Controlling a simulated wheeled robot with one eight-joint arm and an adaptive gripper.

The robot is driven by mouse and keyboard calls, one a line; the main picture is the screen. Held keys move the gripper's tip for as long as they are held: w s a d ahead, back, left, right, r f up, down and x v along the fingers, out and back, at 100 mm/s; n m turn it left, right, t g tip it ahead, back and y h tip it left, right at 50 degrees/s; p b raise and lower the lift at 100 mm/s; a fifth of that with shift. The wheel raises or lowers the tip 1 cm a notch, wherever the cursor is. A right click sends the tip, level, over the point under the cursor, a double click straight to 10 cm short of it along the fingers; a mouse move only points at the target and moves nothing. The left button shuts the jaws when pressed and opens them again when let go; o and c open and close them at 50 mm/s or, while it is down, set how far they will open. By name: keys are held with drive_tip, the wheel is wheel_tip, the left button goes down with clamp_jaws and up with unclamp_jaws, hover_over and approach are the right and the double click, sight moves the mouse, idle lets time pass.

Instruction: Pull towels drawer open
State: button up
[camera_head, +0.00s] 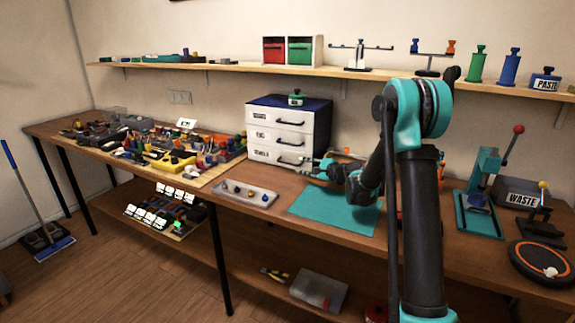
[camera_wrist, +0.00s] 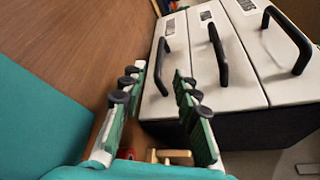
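The white three-drawer cabinet (camera_head: 288,132) stands on the bench with a dark blue top. Its lowest drawer (camera_head: 272,155) has a small label that seems to read TOWELS, and a black bar handle (camera_head: 290,161). All drawers look shut. My gripper (camera_head: 312,166) is beside the right end of that handle. In the wrist view my gripper (camera_wrist: 160,72) is open, with its two green fingers apart. The lowest drawer's handle (camera_wrist: 162,66) shows between the fingertips. I cannot tell whether the fingers touch it.
A teal mat (camera_head: 335,207) lies in front of the cabinet, and a grey tray (camera_head: 246,193) with small parts is to its left. Many tools and parts (camera_head: 160,145) crowd the bench further left. A shelf (camera_head: 330,72) runs along the wall above.

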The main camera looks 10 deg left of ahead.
sight(289, 164)
drive_tip(key=x, duration=1)
drive_tip(key=shift+w+a+f, duration=0.15)
drive_tip(key=shift+w+a, duration=0.05)
drive_tip(key=shift+a, duration=0.1)
clamp_jaws()
